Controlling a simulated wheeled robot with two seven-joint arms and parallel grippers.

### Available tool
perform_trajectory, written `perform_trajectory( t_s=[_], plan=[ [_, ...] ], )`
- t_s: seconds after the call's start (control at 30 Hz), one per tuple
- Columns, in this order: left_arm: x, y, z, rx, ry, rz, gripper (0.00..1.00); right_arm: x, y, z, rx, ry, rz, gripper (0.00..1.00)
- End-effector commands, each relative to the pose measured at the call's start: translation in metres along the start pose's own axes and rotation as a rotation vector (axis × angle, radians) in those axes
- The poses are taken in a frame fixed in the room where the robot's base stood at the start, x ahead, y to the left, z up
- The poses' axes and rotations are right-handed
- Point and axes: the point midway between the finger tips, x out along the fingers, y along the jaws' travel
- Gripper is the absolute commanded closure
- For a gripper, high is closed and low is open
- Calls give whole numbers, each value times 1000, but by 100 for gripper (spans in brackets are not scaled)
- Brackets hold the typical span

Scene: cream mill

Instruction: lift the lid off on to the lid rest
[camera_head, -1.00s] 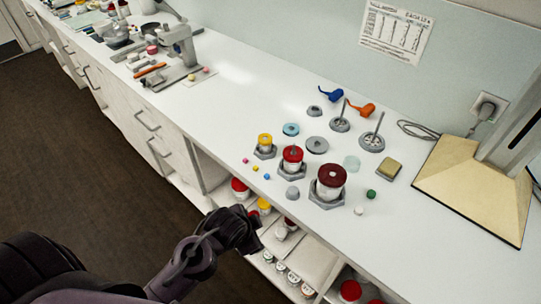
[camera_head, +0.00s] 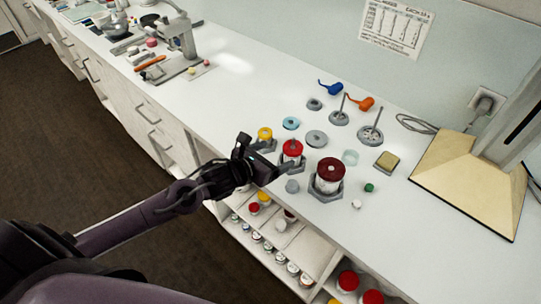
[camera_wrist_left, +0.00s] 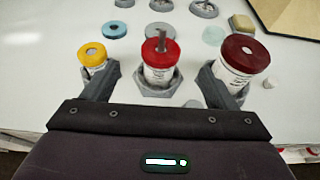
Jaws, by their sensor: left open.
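Three white jars stand in grey hexagonal holders: one with a yellow lid (camera_head: 265,133), one with a red lid (camera_head: 292,147), one larger with a dark red lid (camera_head: 330,170). My left gripper (camera_head: 268,158) is open and empty at the counter's front edge, just in front of the red-lidded jar. In the left wrist view the red lid (camera_wrist_left: 160,52) lies between and beyond the two fingers (camera_wrist_left: 160,84), with a grey upright piece at its top. Flat discs behind the jars are blue (camera_head: 291,123), grey (camera_head: 316,139) and pale (camera_head: 350,157); I cannot tell which is the lid rest.
A grey knob-like piece (camera_head: 292,186) sits close by the gripper, left of the big jar. Small green (camera_head: 369,187) and white pieces and a yellowish block (camera_head: 386,161) lie right. Two grey stands with upright rods (camera_head: 370,136) are behind. Shelves with jars are below.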

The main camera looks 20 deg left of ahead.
Motion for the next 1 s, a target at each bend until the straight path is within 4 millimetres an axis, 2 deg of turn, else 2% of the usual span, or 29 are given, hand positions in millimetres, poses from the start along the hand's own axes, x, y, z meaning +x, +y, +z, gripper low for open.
perform_trajectory(
  t_s=[0.2, 0.4, 0.6, 0.83, 1.0],
  plan=[
    [34, -1, 4, -8, -1, 0, 20, -13, 1, -1, 0, 0, 0, 64],
    [58, -1, 2, -6, 1, 0, 20, -19, 1, -2, 0, 0, 1, 64],
    [67, -2, 0, -5, 2, -2, 20, -20, 1, -2, 0, 0, 1, 64],
    [68, -2, 0, -5, 2, -1, 20, -20, 1, -2, 0, -1, 1, 64],
    [68, -2, 0, -5, 2, -1, 42, -20, 1, -2, 0, -1, 1, 64]
  ],
)
